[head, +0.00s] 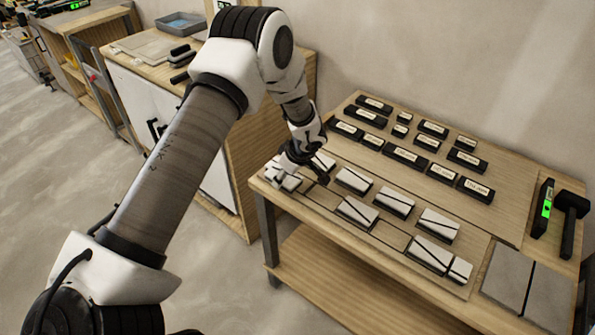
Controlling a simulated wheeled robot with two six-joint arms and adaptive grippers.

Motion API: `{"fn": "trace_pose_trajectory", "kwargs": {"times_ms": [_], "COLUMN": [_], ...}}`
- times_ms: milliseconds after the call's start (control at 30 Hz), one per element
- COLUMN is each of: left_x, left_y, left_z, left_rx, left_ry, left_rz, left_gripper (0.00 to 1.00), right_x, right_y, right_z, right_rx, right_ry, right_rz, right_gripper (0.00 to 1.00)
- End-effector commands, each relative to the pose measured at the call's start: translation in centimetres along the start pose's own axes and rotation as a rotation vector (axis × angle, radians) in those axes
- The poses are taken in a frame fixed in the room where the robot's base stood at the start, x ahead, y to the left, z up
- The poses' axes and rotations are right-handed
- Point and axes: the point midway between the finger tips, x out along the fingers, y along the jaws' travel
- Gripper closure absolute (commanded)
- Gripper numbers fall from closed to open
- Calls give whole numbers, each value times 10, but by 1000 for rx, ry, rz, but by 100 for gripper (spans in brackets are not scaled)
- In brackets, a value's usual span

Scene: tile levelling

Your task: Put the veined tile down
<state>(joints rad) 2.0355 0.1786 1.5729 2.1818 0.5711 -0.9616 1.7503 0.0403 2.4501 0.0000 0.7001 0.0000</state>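Several white tiles with dark diagonal veins lie on the wooden table (330,240), among them one in the middle (356,212), one behind it (353,180), one to the right (438,225) and one at the front right (431,254). My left gripper (304,172) is low over the table's left end, close to a small group of white tile pieces (284,179) and a pale tile (322,161). The gripper's own links hide part of these. I cannot tell whether its fingers hold a tile. My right gripper is out of view.
Black labelled blocks (406,157) stand in rows at the back. A level with a green window (544,208) and a black mallet (571,216) lie at the right, behind grey slabs (510,277). A wooden cabinet (170,72) stands at the left behind my arm.

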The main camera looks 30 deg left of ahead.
Motion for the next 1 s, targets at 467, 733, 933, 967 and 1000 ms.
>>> {"fn": "trace_pose_trajectory", "kwargs": {"times_ms": [467, 733, 933, 967, 1000], "left_x": [32, 39, 40, 40, 40], "left_y": [55, 56, 56, 56, 56], "left_z": [14, 17, 17, 17, 17], "left_rx": [1, 0, 0, 0, 0], "left_ry": [-1, -1, -1, -1, -1], "left_rz": [-5, -2, -2, -2, -2], "left_gripper": [80, 80, 17, 17, 17], "right_x": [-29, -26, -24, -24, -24], "right_y": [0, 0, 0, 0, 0], "right_z": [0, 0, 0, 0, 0], "right_rx": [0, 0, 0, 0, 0], "right_ry": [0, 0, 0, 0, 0], "right_rz": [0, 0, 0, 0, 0], "right_gripper": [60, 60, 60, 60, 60]}}
